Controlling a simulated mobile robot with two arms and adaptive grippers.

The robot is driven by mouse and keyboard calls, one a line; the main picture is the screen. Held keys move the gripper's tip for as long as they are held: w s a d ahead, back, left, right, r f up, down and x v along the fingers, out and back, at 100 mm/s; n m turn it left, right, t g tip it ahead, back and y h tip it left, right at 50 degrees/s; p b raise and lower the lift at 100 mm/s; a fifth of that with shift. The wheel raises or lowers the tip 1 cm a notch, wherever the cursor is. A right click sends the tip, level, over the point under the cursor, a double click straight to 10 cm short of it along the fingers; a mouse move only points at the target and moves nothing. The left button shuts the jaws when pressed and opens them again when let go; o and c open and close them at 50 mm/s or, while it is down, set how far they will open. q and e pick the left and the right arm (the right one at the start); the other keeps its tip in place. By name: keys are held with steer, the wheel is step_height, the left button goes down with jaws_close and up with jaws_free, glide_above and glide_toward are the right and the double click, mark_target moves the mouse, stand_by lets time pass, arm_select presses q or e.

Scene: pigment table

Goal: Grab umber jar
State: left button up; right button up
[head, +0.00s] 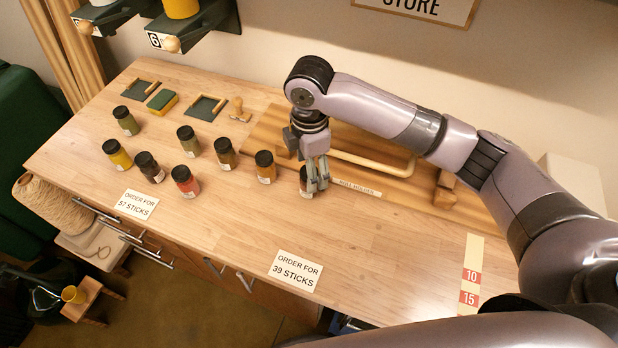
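My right gripper (317,184) points down at the right end of the jars, in front of the wooden board. Its fingers are at a dark-capped jar (305,187) and partly cover it; the little of its contents that shows looks dark brown. I cannot tell whether the fingers are closed on it or only beside it. The jar appears to stand on the table. Another dark brown jar (149,168) stands at the left between a yellow jar (119,157) and a red jar (187,184). No jar label is readable, so I cannot tell which is umber. My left gripper is not in view.
A wooden board with a rail (375,163) lies behind the gripper. Order cards (295,270) lie near the front edge. The table's front middle is clear.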

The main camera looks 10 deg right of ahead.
steer(key=shift+f, duration=0.6)
step_height(320, 180, down, 4)
steer(key=shift+w+f+p, duration=0.1)
steer(key=shift+f+p, duration=0.05)
steer(key=shift+p, duration=0.85)
steer(key=shift+f, duration=0.5)
steer(key=shift+c, duration=0.6)
steer(key=c, duration=1.2)
